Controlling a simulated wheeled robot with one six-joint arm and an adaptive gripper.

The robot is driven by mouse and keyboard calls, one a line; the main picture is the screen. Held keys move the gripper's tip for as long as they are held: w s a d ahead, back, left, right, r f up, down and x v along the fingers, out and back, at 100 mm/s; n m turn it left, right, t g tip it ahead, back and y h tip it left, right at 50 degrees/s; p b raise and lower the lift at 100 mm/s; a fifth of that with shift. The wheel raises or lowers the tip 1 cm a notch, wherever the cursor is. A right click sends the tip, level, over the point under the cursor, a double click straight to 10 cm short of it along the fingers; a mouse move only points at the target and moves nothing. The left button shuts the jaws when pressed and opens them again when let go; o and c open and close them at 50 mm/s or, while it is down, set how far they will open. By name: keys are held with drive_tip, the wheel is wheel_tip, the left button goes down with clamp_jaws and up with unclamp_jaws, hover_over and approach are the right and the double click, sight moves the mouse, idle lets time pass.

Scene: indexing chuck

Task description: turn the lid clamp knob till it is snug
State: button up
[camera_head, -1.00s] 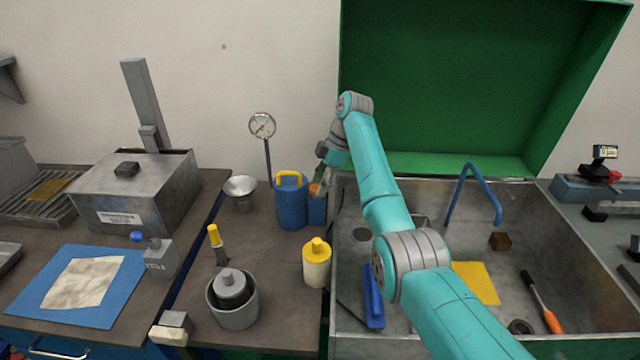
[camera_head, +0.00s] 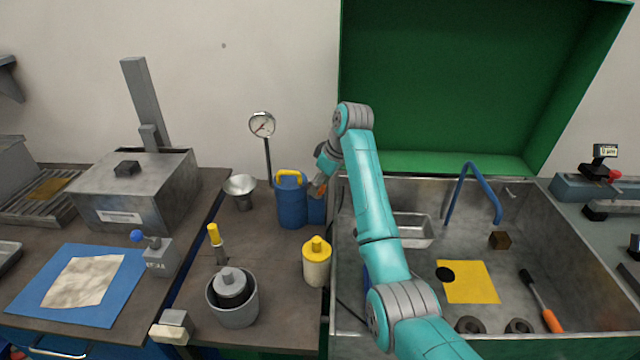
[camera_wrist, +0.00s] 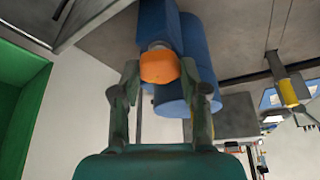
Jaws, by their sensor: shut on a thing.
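The orange knob (camera_wrist: 160,66) sticks out from a blue box (camera_wrist: 161,22) in the wrist view. My gripper (camera_wrist: 159,72) has one finger on each side of the knob and is shut on it. In the head view my gripper (camera_head: 320,184) is by the top of the small blue box (camera_head: 317,211), and a bit of the orange knob (camera_head: 317,191) shows there. The blue box stands against a blue can (camera_head: 291,207) with a yellow handle. I cannot tell how tight the knob is.
A dial gauge (camera_head: 262,124) on a post and a metal cup (camera_head: 240,188) stand to the left. A cream bottle with a yellow cap (camera_head: 317,263) is in front. The metal sink (camera_head: 585,300) lies to the right, partly under my arm.

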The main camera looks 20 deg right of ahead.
drive_tip(key=shift+m, duration=0.6)
drive_tip(key=o, duration=1.1)
drive_tip(key=shift+o, duration=0.2)
drive_tip(key=v, duration=0.7)
drive_tip(key=shift+r, duration=0.25)
drive_tip(key=shift+s+a, duration=0.1)
drive_tip(key=shift+s, duration=0.05)
